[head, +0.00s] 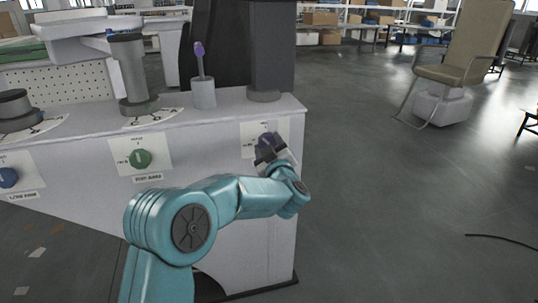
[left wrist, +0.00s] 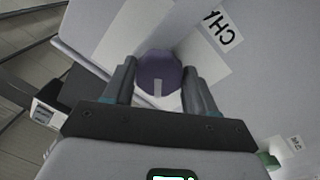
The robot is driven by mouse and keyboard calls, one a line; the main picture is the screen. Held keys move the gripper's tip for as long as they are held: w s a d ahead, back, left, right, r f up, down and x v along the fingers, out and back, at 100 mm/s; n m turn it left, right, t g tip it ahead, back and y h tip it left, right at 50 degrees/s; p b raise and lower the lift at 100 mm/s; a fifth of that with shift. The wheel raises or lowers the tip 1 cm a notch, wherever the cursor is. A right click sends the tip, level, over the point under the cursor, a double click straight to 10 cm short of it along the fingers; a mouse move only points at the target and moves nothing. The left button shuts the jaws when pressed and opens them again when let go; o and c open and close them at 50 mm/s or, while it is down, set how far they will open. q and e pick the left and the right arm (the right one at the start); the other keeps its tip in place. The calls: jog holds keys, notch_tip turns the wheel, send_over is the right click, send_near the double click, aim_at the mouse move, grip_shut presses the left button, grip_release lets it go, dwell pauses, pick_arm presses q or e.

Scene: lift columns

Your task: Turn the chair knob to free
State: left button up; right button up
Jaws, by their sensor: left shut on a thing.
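The chair knob (left wrist: 158,68) is a dark purple round knob with a pale pointer mark, set on a white label plate. In the left wrist view a label beside it starts with "CHA", the rest cut off. In the head view the knob (head: 267,139) is on the right end of the console's front face, partly hidden by my gripper. My left gripper (head: 271,152) is shut on the knob, a finger on each side; its fingers also show in the left wrist view (left wrist: 161,78). The plate's position markings are mostly hidden. My right gripper is not in view.
A green knob (head: 140,159) and a blue knob (head: 8,177) sit further left on the grey-white console (head: 215,130). A purple-topped lever (head: 200,62) and columns stand on top. A beige chair (head: 465,55) stands on a pedestal at the back right. Floor between is clear.

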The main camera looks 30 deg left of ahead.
pick_arm(q)
jog(key=shift+w+d+n+g+y+b, duration=0.15)
jog(key=shift+n+y+b, duration=0.1)
jog(key=shift+n+b, duration=1.95)
jog(key=shift+s+a+n+g+y+b, duration=0.2)
jog(key=shift+n+b, duration=1.05)
jog(key=shift+n, duration=1.75)
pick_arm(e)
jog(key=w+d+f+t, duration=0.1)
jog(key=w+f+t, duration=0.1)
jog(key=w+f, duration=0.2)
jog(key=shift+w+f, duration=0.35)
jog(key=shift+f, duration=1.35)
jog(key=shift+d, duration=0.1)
pick_arm(q)
jog(key=o, duration=1.1)
jog(key=shift+c, duration=0.2)
jog(key=p+v, duration=0.3)
jog(key=v, duration=1.3)
jog(key=shift+d, duration=0.25)
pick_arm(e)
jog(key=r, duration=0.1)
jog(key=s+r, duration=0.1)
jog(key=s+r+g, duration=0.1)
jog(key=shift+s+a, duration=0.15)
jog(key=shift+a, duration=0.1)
